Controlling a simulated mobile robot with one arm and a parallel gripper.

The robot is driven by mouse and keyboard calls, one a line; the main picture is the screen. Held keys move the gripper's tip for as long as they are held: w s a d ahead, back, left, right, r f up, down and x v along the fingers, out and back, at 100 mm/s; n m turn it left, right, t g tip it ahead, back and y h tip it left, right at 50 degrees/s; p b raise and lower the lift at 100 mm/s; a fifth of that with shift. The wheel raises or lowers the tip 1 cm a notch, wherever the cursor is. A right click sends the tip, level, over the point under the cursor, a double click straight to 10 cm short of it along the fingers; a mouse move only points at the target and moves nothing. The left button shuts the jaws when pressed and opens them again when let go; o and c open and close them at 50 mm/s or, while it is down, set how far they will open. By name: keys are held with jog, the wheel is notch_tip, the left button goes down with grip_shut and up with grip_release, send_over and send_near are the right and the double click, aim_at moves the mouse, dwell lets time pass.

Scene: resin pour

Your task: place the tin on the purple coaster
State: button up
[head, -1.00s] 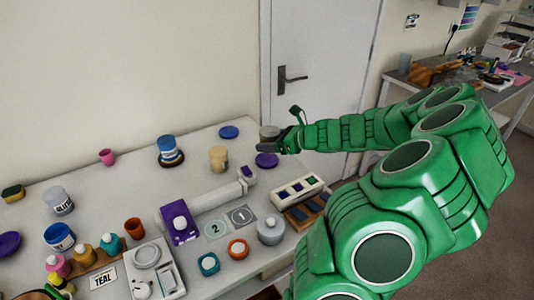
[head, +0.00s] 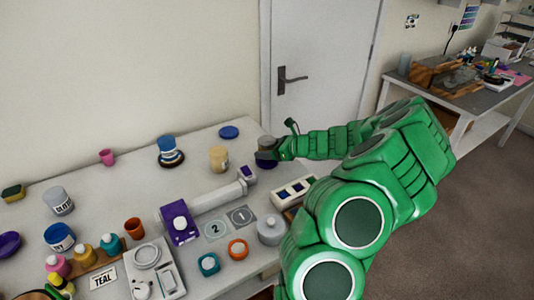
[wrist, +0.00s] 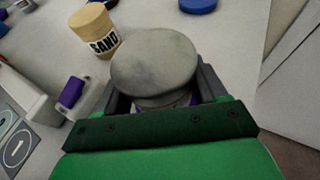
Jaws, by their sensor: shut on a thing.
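The tin (wrist: 155,62) is a grey round can with a pale lid, held between the two fingers of my gripper (wrist: 162,85) in the wrist view. In the head view the tin (head: 267,142) stands upright at the tip of my gripper (head: 268,153), near the table's right back part. My gripper is shut on it. Slivers of the purple coaster (wrist: 194,101) show just below the tin in the wrist view. In the head view my gripper hides the coaster. I cannot tell whether the tin touches it.
A tan SAND jar (head: 218,158) stands left of the tin, also in the wrist view (wrist: 96,30). A blue disc (head: 229,132) lies behind. A white tube with a purple end (head: 247,174) lies in front. A swatch tray (head: 293,190) is at the right edge. A door is behind.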

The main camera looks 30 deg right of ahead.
jog(key=shift+f, duration=0.8)
jog(key=shift+f, duration=0.1)
jog(key=o, duration=1.2)
jog(key=v, duration=1.2)
jog(key=shift+a, duration=0.1)
